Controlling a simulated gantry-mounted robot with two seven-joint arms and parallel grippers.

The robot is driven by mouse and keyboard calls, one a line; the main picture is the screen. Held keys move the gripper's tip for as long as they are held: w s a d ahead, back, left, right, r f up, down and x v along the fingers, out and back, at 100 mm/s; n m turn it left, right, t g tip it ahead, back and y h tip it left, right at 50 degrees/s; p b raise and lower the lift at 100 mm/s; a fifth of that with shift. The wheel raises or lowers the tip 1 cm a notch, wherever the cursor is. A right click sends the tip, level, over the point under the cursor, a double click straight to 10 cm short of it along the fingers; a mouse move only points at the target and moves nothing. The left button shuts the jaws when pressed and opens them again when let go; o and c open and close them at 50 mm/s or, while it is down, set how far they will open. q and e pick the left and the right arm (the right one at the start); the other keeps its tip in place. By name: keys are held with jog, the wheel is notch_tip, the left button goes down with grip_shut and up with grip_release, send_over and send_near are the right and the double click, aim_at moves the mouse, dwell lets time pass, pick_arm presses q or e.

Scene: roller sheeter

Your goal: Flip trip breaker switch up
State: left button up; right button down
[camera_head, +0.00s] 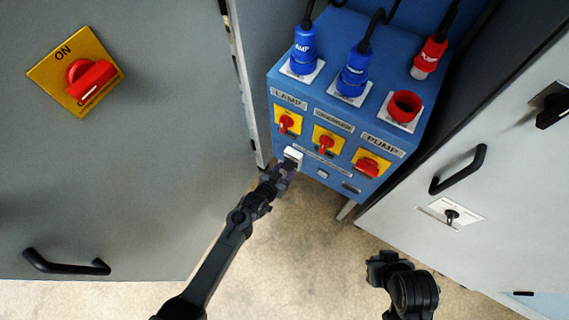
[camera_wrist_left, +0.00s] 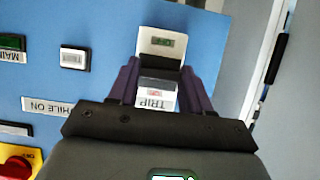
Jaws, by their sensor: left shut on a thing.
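A white plate with a green mark (camera_wrist_left: 161,42) shows just beyond the fingertips. In the head view my left gripper (camera_head: 286,170) is at the lower left front of the blue control box (camera_head: 312,172), just below a white cover piece (camera_head: 293,154). The fingers are shut on the switch and hide part of it. My right gripper (camera_head: 388,262) hangs apart from the box, and its fingers are unclear.
Red rotary switches on yellow plates (camera_head: 326,142) sit above the left gripper. Blue plugs (camera_head: 353,72) and a raised red plug (camera_head: 428,55) are on top. A grey cabinet with an "ON" switch (camera_head: 88,80) stands left, and another with a black handle (camera_head: 460,170) stands right.

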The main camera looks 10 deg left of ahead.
pick_arm(q)
jog(key=r+g+p, duration=0.1)
jog(key=p, duration=0.2)
jog(key=r+g+y+p, duration=0.1)
jog(key=g+p, duration=0.1)
jog(key=p, duration=0.1)
jog(key=shift+w, duration=0.25)
jog(key=shift+w+d+r+g+y+p, duration=0.1)
jog(key=shift+g+y+p, duration=0.2)
jog(key=shift+g+p, duration=0.25)
jog(key=shift+r+g+y+p, duration=0.1)
jog(key=shift+g+y+p, duration=0.25)
jog(key=shift+g, duration=0.2)
jog(key=shift+w+g+p, duration=0.1)
jog(key=shift+g+p, duration=0.35)
jog(key=shift+g, duration=0.15)
jog(key=shift+f+y, duration=0.1)
jog(key=shift+y, duration=0.15)
jog(key=o, duration=0.8)
jog(key=shift+c, duration=0.2)
jog(key=o, duration=0.3)
jog(key=shift+d, duration=0.1)
jog(key=shift+w, duration=0.1)
